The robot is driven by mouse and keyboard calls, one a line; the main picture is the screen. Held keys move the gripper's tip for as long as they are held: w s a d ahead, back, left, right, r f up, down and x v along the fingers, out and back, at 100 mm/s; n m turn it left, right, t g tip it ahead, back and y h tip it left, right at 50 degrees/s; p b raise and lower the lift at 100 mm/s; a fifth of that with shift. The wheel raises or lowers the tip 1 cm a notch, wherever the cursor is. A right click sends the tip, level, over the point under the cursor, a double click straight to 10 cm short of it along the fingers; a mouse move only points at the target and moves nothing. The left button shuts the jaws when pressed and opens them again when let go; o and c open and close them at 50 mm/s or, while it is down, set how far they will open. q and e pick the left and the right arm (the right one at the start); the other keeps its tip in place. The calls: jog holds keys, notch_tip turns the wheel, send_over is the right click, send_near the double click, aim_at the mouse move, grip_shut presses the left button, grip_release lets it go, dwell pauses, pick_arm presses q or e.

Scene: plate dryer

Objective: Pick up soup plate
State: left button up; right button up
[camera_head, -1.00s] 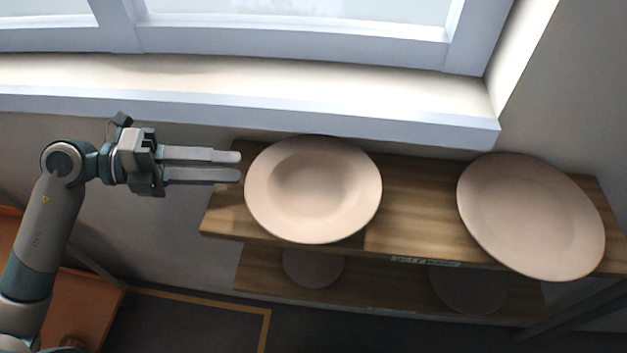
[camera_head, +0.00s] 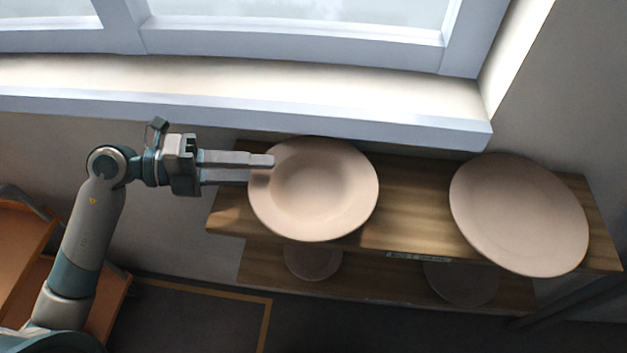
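The soup plate (camera_head: 330,205) is pale pink with a deep well and a wide rim, at the left end of the wooden upper shelf. My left gripper (camera_head: 262,169) is at the plate's left rim, pointing right. Its fingers are apart, with a gap between them. The upper finger overlaps the rim in the picture. The tip of the lower finger is hidden behind the plate's edge, so the rim appears to lie between the fingers. I cannot tell whether either finger touches it. My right gripper is not in view.
A flatter pale plate (camera_head: 518,215) stands at the shelf's (camera_head: 408,205) right end. A lower shelf (camera_head: 385,280) holds a small round dish (camera_head: 313,263) and another dim round dish (camera_head: 462,286). The window sill (camera_head: 240,112) runs just behind. An orange-brown unit (camera_head: 22,250) is at lower left.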

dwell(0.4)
pick_arm(q)
grip_shut()
jog(key=shift+r, duration=0.1)
dwell(1.2)
